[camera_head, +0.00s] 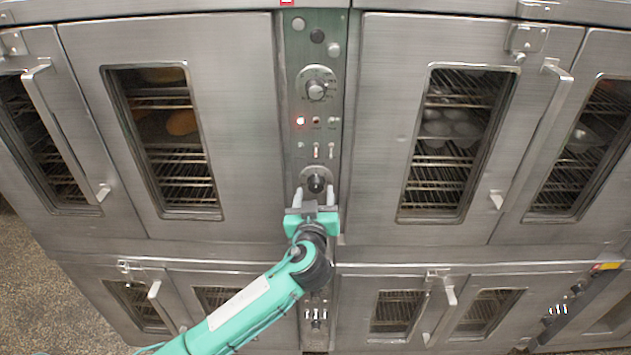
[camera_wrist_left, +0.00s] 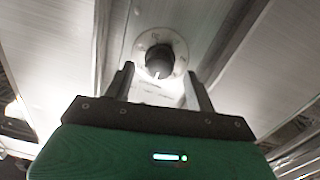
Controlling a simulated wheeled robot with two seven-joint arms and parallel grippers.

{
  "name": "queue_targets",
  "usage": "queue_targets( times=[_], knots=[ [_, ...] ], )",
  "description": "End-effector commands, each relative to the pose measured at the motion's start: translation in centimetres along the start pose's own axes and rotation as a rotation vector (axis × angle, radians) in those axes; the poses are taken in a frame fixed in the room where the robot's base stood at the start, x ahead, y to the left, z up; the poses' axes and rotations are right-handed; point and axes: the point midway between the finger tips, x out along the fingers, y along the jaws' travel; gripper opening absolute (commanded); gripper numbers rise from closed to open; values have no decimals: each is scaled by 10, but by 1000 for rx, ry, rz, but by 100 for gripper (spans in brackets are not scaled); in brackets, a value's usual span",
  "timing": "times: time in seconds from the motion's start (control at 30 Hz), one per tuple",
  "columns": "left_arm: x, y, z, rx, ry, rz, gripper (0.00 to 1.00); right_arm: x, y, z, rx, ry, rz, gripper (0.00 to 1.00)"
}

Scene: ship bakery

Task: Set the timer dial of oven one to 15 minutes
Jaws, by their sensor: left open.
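The lower dial (camera_head: 316,183), a dark knob on a pale round plate, sits on the green control panel between the oven doors. My left gripper (camera_head: 314,197) is at this dial, with its fingers open on either side of the lower part of the plate. In the left wrist view the dark knob (camera_wrist_left: 159,60) shows just beyond and between the two fingertips (camera_wrist_left: 160,80). A light mark shows at the knob's lower edge; the scale is too blurred to read. I cannot tell whether the fingers touch the knob. My right gripper is not in view.
An upper dial (camera_head: 316,88), a lit red lamp (camera_head: 300,121) and small switches (camera_head: 316,150) are above on the same panel. Steel doors with windows and protruding handles (camera_head: 66,130) flank it. A handle (camera_head: 530,130) also stands out at right. Lower ovens (camera_head: 350,270) lie beneath.

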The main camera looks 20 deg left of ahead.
Motion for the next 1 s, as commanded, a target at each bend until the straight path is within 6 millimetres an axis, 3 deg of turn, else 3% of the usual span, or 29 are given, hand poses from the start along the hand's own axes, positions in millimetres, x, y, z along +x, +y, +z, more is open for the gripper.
queue_targets(
  times=[0.2, 0.57, 0.63, 0.8, 1.0],
  knots=[
    [23, 1, -1, 1, 0, 1, 56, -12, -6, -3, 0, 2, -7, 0],
    [28, 0, 1, 0, -1, 1, 56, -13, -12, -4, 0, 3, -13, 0],
    [28, 0, 1, 0, -1, 1, 48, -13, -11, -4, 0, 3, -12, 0],
    [28, 0, 1, 0, -1, 1, 15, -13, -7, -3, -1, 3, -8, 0],
    [28, 1, 1, 5, -1, 2, 14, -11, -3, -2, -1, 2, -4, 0]
  ],
)
